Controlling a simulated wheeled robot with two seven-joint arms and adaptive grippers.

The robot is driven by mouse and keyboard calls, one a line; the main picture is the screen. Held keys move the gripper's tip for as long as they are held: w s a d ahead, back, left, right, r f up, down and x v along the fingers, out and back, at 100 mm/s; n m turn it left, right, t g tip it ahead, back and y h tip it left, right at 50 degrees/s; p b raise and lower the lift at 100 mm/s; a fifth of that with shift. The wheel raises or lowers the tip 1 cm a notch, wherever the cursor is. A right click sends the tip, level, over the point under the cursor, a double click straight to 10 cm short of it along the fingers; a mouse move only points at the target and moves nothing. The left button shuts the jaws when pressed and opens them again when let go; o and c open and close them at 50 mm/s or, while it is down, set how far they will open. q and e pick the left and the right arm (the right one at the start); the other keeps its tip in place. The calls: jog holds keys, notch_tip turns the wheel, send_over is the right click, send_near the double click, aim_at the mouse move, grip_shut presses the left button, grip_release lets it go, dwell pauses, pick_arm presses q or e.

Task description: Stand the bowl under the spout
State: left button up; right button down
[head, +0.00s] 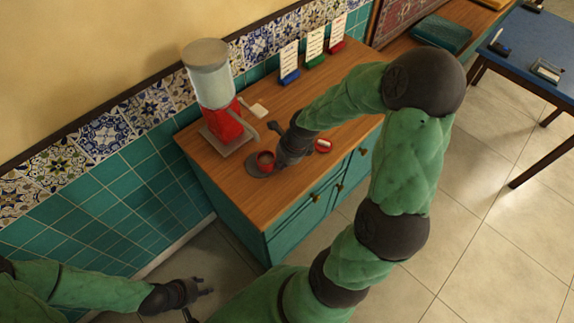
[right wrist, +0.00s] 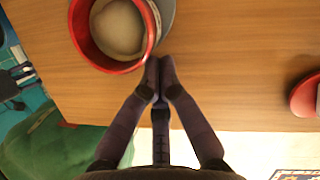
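My left gripper (head: 205,285) is open and empty, low beside the counter.
A small red-rimmed item (head: 323,146) lies right of my right gripper and shows in the wrist view (right wrist: 305,97). A white piece (head: 258,110) lies near the dispenser. Blue, green and red card holders (head: 314,50) stand along the back. The counter's front edge is close.

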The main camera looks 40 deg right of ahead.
aim_at(266, 162)
jog(key=shift+w+a, duration=0.35)
jog(key=shift+w, duration=0.2)
jog(key=shift+w+a, duration=0.3)
jog(key=shift+w, duration=0.25)
pick_arm(q)
jog(key=shift+r, duration=0.15)
pick_arm(e)
jog(key=shift+s+d, duration=0.1)
